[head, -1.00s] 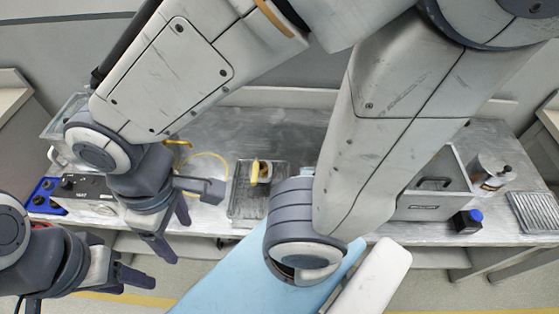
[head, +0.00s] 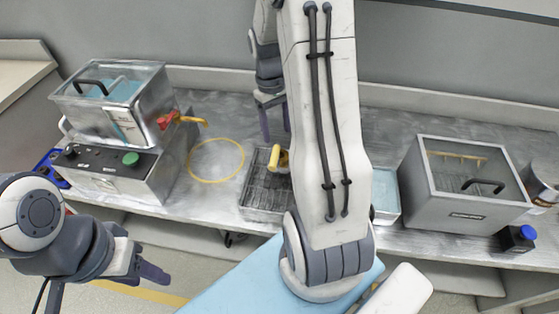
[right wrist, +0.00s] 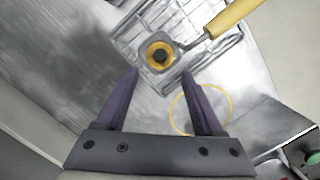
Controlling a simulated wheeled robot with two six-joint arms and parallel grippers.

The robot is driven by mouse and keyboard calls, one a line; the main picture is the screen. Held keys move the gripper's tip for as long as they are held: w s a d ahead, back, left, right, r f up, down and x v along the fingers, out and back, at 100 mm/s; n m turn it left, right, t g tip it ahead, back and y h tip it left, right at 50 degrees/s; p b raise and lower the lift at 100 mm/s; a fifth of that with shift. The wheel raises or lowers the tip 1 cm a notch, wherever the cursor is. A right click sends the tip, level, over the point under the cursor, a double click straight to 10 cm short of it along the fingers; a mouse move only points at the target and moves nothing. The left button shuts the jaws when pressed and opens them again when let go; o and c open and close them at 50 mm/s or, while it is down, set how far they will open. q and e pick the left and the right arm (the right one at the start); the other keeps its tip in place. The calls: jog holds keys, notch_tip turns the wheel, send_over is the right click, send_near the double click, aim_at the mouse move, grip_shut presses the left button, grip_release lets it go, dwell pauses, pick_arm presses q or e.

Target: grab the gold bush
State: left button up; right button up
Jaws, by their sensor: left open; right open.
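The gold bush (right wrist: 160,53) is a short gold ring with a dark centre, inside a wire basket (right wrist: 128,48) in the right wrist view. It lies just beyond and between the fingertips of my right gripper (right wrist: 160,76), which is open and empty. In the head view my right gripper (head: 275,117) points down behind the basket's tray (head: 262,212); I cannot make out the bush clearly there. A yellow handle (head: 279,158) stands up at the basket. My left gripper (head: 146,268) is open and empty, in front of the bench at the lower left.
A glass-lidded tank unit (head: 115,160) with a red and yellow tap stands on the left of the bench. A yellow ring marking (head: 216,180) lies left of the tray. A grey lidded box (head: 465,210) and a small blue-topped block (head: 517,239) stand on the right.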

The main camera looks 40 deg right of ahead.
jog(key=f, duration=0.2)
jog(key=s+f, duration=0.1)
jog(key=f, duration=0.5)
jog(key=shift+s, duration=0.2)
grip_shut()
